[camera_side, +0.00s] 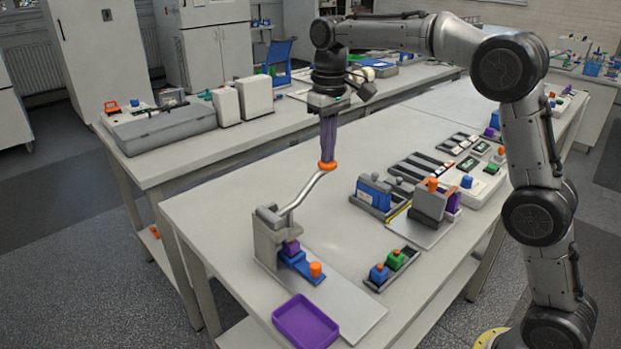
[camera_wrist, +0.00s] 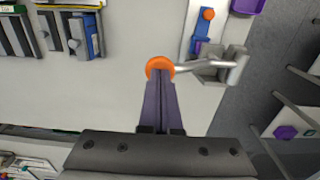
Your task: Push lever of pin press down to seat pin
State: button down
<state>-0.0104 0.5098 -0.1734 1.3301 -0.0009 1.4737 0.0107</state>
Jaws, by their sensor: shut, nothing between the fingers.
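The pin press (camera_side: 268,236) is a grey upright frame near the left edge of the table. Its lever (camera_side: 305,191) is a bent metal rod that rises up and to the right, ending in an orange knob (camera_side: 327,165). In the wrist view the knob (camera_wrist: 159,68) lies at my fingertips, and the press (camera_wrist: 222,66) is to its right. My gripper (camera_side: 328,152) is shut and empty, pointing down, with its purple fingertips at the top of the knob. Under the press sits a purple block (camera_side: 291,248) on a blue slide (camera_side: 308,268) with an orange knob. The pin itself cannot be made out.
A purple tray (camera_side: 306,321) lies in front of the press. A dark rack (camera_side: 392,268) with blue and green pieces is to the right. The table between the press and that fixture is clear.

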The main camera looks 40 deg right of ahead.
aim_at(327, 169)
jog(key=shift+a+f, duration=0.1)
jog(key=shift+f, duration=2.35)
jog(key=shift+r, duration=5.15)
